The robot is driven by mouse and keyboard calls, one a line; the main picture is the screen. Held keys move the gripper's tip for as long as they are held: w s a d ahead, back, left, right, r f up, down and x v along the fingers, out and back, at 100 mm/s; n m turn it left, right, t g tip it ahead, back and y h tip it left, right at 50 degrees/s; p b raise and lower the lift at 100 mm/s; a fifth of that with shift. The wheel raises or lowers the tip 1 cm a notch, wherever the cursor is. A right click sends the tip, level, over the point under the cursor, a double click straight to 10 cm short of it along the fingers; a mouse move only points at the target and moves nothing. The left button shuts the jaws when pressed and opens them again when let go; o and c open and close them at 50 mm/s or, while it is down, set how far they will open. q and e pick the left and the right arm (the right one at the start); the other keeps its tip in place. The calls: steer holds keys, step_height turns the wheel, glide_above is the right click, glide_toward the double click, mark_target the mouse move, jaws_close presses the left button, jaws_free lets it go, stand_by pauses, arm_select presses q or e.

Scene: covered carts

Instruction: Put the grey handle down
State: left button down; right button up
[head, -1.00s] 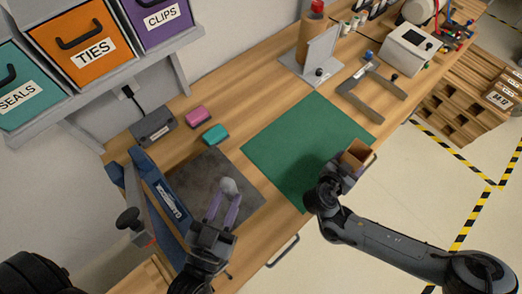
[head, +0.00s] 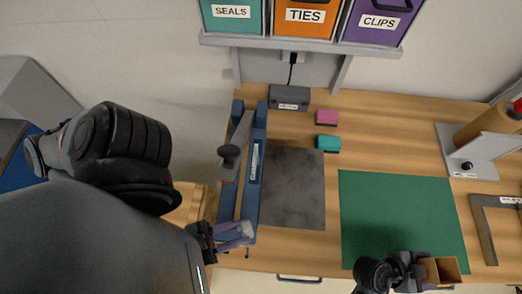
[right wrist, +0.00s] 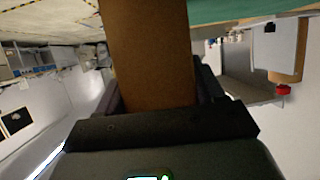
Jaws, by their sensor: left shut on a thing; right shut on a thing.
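My left gripper (head: 236,236) is shut on a small grey rounded piece, which I take for the grey handle (head: 247,229). Only its rounded end shows past the purple fingers. It is at the front end of the blue sealer (head: 225,195), left of the dark grey mat; I cannot tell whether it touches anything. My right gripper (head: 418,272) is shut on an open brown box (head: 447,268) at the table's front edge. In the right wrist view, the brown box (right wrist: 150,55) fills the space between the fingers.
The dark mat (head: 293,190) and green mat (head: 395,215) lie bare. A pink block (head: 327,117), a teal block (head: 328,143) and a grey box (head: 290,97) sit behind. A black knob (head: 229,153) stands above the sealer. A grey stand (head: 470,160) is at right. Labelled bins (head: 305,15) hang above.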

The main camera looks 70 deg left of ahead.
arm_select(q)
steer(key=shift+w+a+f, duration=0.6)
steer(key=shift+w+a, duration=0.4)
steer(key=shift+a, duration=1.35)
steer(key=shift+w+a+f, duration=0.6)
steer(key=shift+w+a, duration=0.35)
steer(key=shift+a, duration=1.35)
steer(key=shift+w+a+f, duration=0.6)
steer(key=shift+w+a, duration=0.4)
steer(key=shift+a, duration=1.35)
steer(key=shift+f, duration=0.1)
steer(key=c, duration=0.8)
jaws_free()
steer(key=shift+s, duration=0.15)
steer(key=s, duration=1)
steer(key=shift+s+f, duration=0.1)
steer(key=shift+o, duration=0.4)
steer(key=shift+s, duration=0.75)
